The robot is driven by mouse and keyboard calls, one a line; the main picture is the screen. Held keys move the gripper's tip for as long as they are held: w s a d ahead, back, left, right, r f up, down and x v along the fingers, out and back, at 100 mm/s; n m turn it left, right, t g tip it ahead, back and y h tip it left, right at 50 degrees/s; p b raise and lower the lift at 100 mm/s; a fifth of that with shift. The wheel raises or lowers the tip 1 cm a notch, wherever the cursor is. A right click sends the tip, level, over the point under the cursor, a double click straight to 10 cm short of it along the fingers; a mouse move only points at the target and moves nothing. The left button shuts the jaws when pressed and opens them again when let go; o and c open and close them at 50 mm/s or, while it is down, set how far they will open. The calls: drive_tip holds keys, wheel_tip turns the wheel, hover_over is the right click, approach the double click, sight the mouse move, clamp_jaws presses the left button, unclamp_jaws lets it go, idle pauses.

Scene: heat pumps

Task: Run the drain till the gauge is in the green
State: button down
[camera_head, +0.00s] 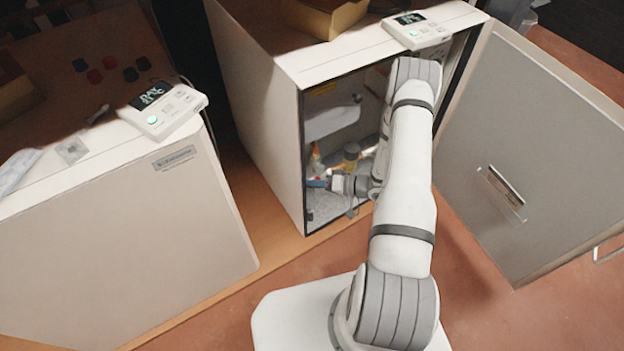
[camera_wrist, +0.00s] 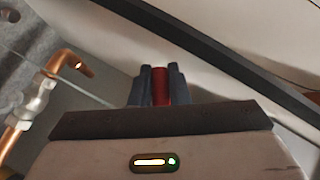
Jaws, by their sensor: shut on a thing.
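My gripper (camera_head: 320,184) is inside the open heat pump cabinet (camera_head: 255,110), low and near its left side. In the wrist view my gripper (camera_wrist: 159,84) is shut on a red part (camera_wrist: 160,86), held between its two dark fingers. Only a strip of the red part shows, and I cannot tell whether it is the drain's handle. A small round dark and yellowish fitting (camera_head: 351,152) sits behind the gripper. I cannot make out a gauge face or a green zone in either view. My arm hides the right part of the cabinet's inside.
The cabinet's grey door (camera_head: 530,150) stands open on the right. A copper pipe with a metal fitting (camera_wrist: 38,105) is left of the gripper in the wrist view. A second, closed unit (camera_head: 130,230) stands at left. Control panels (camera_head: 418,30) (camera_head: 163,108) rest on both tops.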

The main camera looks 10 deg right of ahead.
drive_tip(key=shift+d+f+n+h, duration=0.2)
drive_tip(key=shift+n+h, duration=0.1)
drive_tip(key=shift+h, duration=0.2)
drive_tip(key=shift+f, duration=0.1)
drive_tip(key=c, duration=1.4)
unclamp_jaws()
drive_tip(key=shift+p, duration=0.3)
drive_tip(key=shift+p+v, duration=0.95)
drive_tip(key=shift+v, duration=2.9)
drive_tip(key=shift+w, duration=0.1)
